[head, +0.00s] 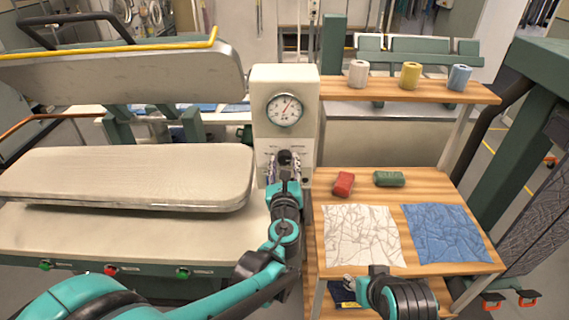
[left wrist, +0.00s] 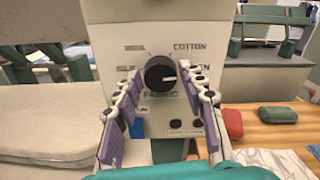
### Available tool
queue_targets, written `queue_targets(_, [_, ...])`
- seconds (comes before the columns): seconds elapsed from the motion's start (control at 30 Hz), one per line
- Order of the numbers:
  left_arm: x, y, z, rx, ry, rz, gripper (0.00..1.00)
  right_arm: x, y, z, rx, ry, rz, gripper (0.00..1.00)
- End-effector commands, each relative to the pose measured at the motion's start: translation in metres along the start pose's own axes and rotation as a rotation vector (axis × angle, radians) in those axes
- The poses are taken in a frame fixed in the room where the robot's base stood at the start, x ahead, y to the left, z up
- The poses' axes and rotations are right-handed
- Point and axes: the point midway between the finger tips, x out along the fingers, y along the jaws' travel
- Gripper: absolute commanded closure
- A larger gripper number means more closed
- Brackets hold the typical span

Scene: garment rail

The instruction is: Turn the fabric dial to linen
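The fabric dial is a round black knob (left wrist: 160,74) on a pale panel (left wrist: 120,40), seen best in the left wrist view. Its white mark points right, roughly toward the label ending in "EN", which a finger partly covers. "Cotton" is at upper right, another label at upper left and "Silk" at left, partly hidden. My left gripper (left wrist: 160,100) is open, with one purple-padded finger on each side of the knob and visible gaps between. In the head view my left gripper (head: 284,168) is at the panel, mostly covering the dial. Part of my right arm shows at the bottom; its fingers are unclear.
A round gauge (head: 285,109) sits above the dial. A padded press board (head: 130,175) is at left, under a raised upper plate (head: 120,72). At right, a wooden table (head: 450,192) holds red and green blocks and two cloths; a shelf (head: 420,91) holds three rolls.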

Motion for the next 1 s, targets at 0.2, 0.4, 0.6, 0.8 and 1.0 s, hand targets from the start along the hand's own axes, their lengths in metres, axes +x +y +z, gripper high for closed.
queue_targets(0.2, [0.000, 0.000, 0.000, 0.000, 0.000, 0.000, 0.45, 0.000, 0.000, 0.000, 0.000, 0.000, 0.000, 0.60])
queue_targets(0.4, [-0.005, -0.001, 0.000, -0.001, 0.000, -0.001, 0.45, 0.000, 0.000, 0.000, 0.000, 0.000, 0.000, 0.60])
queue_targets(0.6, [-0.040, -0.001, 0.000, -0.001, 0.000, -0.004, 0.45, 0.000, 0.000, 0.000, 0.000, 0.000, 0.000, 0.60])
queue_targets(0.8, [-0.084, -0.001, 0.000, 0.000, 0.001, -0.004, 0.45, 0.000, 0.000, 0.000, 0.000, 0.000, 0.000, 0.60])
queue_targets(1.0, [-0.113, -0.001, 0.000, 0.000, 0.000, -0.002, 0.45, 0.000, 0.000, 0.000, 0.000, 0.000, 0.000, 0.60])
